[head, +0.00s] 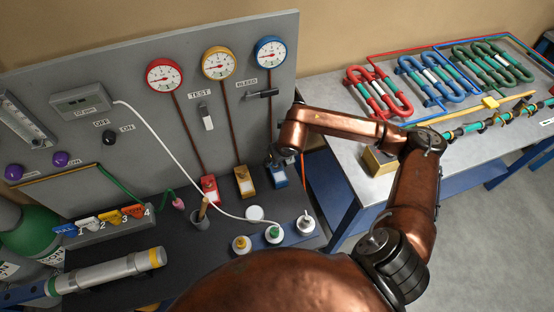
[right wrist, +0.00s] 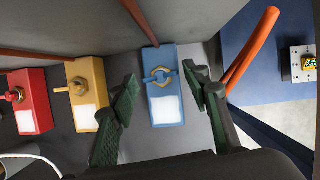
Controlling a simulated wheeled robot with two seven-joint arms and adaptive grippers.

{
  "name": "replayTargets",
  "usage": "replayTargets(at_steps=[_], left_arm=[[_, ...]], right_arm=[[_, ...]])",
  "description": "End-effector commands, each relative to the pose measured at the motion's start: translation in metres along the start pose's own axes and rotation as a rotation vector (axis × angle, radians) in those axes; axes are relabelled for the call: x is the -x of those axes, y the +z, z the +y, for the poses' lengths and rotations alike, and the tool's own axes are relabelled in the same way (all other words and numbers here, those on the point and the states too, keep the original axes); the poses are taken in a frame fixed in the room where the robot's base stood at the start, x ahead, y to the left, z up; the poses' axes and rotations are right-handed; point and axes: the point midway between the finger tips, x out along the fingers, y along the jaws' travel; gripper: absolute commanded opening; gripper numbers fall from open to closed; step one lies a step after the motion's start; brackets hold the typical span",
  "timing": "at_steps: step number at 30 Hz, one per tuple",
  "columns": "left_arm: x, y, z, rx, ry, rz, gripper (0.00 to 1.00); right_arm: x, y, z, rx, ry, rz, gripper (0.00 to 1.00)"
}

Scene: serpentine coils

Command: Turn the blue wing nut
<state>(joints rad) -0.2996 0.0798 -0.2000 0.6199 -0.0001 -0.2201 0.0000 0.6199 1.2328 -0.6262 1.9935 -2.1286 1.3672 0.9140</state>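My right gripper (right wrist: 161,82) is open, with one dark green finger pad on each side of the blue block. The pads are apart from the wing nut, and nothing is held. In the head view the blue block (head: 280,182) stands at the right end of the dark bench, under the blue gauge (head: 270,52). My right gripper (head: 282,157) is just above it and partly hides the nut. My left gripper is not in view.
A yellow block (right wrist: 85,95) and a red block (right wrist: 32,102) with brass fittings stand to the left. An orange hose (right wrist: 252,50) rises close to the right finger. Pipe coils (head: 378,92) lie on the right table.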

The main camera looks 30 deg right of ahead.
Motion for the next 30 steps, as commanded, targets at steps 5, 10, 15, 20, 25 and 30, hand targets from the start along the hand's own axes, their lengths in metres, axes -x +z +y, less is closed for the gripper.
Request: replayTargets(at_steps=[5, 10, 15, 20, 25, 30], left_arm=[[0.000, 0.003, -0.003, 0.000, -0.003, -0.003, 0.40], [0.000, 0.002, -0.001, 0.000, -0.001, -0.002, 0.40], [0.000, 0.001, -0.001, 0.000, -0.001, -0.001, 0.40], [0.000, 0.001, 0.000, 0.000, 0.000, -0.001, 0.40], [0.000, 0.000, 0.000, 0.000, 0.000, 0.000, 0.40], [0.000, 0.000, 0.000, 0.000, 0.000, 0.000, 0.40]], right_arm=[[0.002, -0.001, 0.000, 0.001, 0.001, 0.001, 0.43], [0.021, 0.000, 0.000, 0.002, -0.001, -0.002, 0.43], [0.057, 0.001, -0.001, 0.001, -0.001, -0.003, 0.43], [0.089, 0.001, -0.001, 0.002, -0.001, -0.003, 0.43], [0.111, 0.000, 0.000, 0.000, 0.000, 0.000, 0.43], [0.120, 0.000, -0.001, -0.001, 0.000, 0.000, 0.43]])
